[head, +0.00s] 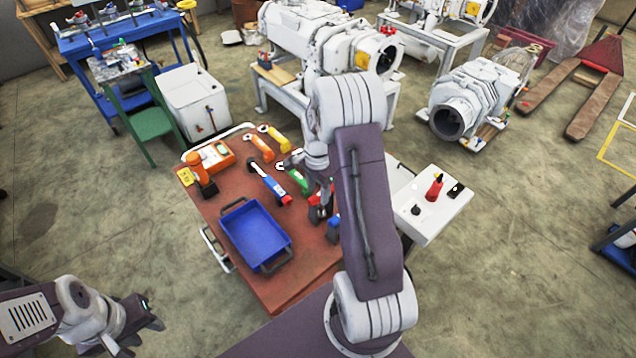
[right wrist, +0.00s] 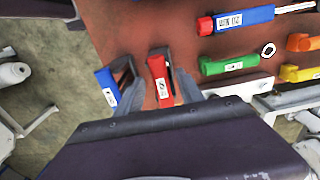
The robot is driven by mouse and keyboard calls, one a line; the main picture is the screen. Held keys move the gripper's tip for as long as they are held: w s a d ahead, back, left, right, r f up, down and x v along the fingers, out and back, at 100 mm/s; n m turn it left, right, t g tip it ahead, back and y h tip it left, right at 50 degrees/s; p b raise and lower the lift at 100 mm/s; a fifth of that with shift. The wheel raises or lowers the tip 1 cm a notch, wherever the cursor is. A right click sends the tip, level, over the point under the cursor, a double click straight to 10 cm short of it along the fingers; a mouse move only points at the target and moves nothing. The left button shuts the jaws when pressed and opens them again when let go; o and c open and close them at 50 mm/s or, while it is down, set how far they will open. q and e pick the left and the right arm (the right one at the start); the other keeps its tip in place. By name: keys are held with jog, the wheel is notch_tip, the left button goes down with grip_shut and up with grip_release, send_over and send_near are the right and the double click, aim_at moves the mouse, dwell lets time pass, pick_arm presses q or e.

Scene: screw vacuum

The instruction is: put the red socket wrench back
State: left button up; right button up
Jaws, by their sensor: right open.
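The red socket wrench (right wrist: 160,78) shows in the right wrist view as a red handle with a white label, over the brown table top. It lies between the two spread fingers of my right gripper (right wrist: 158,88), which is open. Its far end is hidden. In the head view a red part of it (head: 315,214) shows beside my right gripper (head: 323,208), partly covered by my arm. My left gripper (head: 140,318) hangs at the lower left, away from the table; its opening is unclear.
The brown table (head: 291,290) holds a blue tray (head: 240,237), an orange drill (head: 199,170) and several coloured-handled tools. A blue-handled tool (right wrist: 106,86) lies just left of my right gripper's left finger. A green-handled tool (right wrist: 222,65) lies to the right. A white side table (head: 440,215) stands right.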

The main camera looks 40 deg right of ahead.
notch_tip(320, 180, up, 5)
jog(key=shift+f, duration=0.1)
jog(key=s+a+n+t, duration=0.1)
jog(key=s+a+n, duration=1.1)
jog(key=a+n, duration=0.3)
jog(key=shift+s+a+n, duration=0.15)
jog(key=shift+a+n, duration=0.05)
jog(key=shift+n, duration=0.7)
